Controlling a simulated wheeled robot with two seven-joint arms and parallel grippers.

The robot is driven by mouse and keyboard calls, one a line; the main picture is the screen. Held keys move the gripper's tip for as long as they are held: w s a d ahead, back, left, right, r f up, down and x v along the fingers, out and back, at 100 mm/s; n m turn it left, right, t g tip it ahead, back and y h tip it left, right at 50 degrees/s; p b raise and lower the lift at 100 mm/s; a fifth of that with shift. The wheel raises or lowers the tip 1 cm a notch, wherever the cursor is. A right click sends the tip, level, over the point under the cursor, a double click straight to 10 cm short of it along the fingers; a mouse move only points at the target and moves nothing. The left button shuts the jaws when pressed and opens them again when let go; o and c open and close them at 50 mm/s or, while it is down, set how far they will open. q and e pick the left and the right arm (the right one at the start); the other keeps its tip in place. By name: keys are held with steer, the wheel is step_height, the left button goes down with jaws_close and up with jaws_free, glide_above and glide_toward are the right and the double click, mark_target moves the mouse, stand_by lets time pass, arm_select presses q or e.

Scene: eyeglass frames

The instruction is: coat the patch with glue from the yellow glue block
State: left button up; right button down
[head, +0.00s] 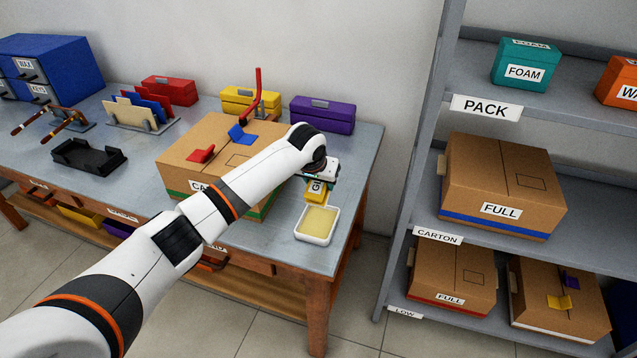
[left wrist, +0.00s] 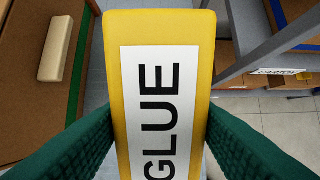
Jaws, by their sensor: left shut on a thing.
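My left gripper (head: 317,178) is shut on the yellow glue block (head: 316,191). The block's white GLUE label faces the camera in the left wrist view (left wrist: 158,100), between two green textured fingers. In the head view the block is held just above the far side of a white tray (head: 301,235) with a pale yellow surface inside. I cannot tell whether block and tray touch. A carton (head: 180,165) stands left of the gripper, with a thin dark rectangle outlined on its top (head: 238,161); I cannot tell if this is the patch. My right gripper is not in view.
Red (head: 201,155) and blue (head: 241,135) pieces and a red upright rod (head: 258,90) are at the carton. Yellow (head: 250,101) and purple (head: 322,115) boxes stand behind. The table's right edge is near the tray; a shelf (head: 430,120) stands beyond it.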

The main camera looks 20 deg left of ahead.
arm_select(q)
steer(key=shift+a+f+b, duration=0.1)
steer(key=shift+f+b, duration=0.8)
step_height(320, 180, down, 4)
steer(key=b, duration=0.4)
steer(key=shift+r, duration=0.2)
steer(key=shift+f, duration=1.3)
steer(key=shift+s+f, duration=0.1)
steer(key=shift+f, duration=0.5)
steer(key=shift+r, duration=0.1)
